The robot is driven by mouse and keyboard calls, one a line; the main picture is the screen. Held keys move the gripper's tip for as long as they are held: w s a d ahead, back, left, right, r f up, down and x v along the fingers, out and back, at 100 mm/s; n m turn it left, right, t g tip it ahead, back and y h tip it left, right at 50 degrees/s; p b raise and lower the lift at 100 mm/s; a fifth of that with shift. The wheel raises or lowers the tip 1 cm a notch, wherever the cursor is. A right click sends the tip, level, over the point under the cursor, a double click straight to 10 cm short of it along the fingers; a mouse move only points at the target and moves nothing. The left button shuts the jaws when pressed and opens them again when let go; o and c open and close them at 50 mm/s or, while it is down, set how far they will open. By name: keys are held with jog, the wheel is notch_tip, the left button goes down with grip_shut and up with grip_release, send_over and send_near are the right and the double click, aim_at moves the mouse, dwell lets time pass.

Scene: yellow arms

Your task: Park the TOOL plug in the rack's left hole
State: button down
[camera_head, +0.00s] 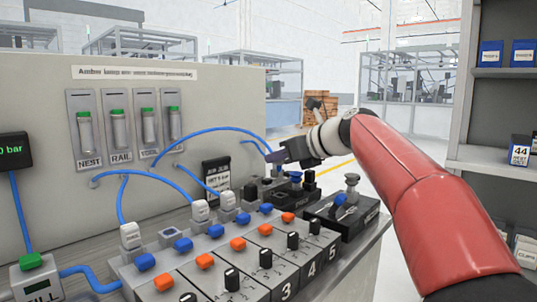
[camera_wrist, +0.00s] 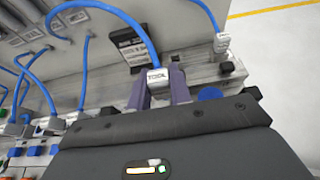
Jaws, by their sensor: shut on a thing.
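My gripper (camera_head: 272,158) is at the back right of the bench in the head view, above the black fittings. In the wrist view its two purple-grey fingers (camera_wrist: 159,88) are shut on the white TOOL plug (camera_wrist: 157,75). The plug's label faces the wrist camera, and a blue hose runs from it. In the head view the plug is too small to make out. A dark block with black and blue-topped fittings (camera_head: 296,184) stands below my gripper; it may be the rack. I cannot make out its left hole.
A panel with several gauges (camera_head: 118,128) stands behind the bench. Other white plugs (camera_head: 130,236) with blue hoses stand at the valve block with blue and orange buttons (camera_head: 238,244). A dark tray (camera_head: 342,212) is at the right, and a shelf (camera_head: 490,120) stands beyond it.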

jog(key=shift+f+b, duration=2.45)
jog(key=shift+b, duration=0.4)
jog(key=shift+s+f, duration=0.1)
jog(key=shift+f, duration=0.2)
jog(key=shift+d+p, duration=0.15)
jog(key=shift+p, duration=0.3)
jog(key=shift+f+b, duration=0.45)
jog(key=shift+f, duration=0.55)
jog(key=c, duration=1.2)
grip_release()
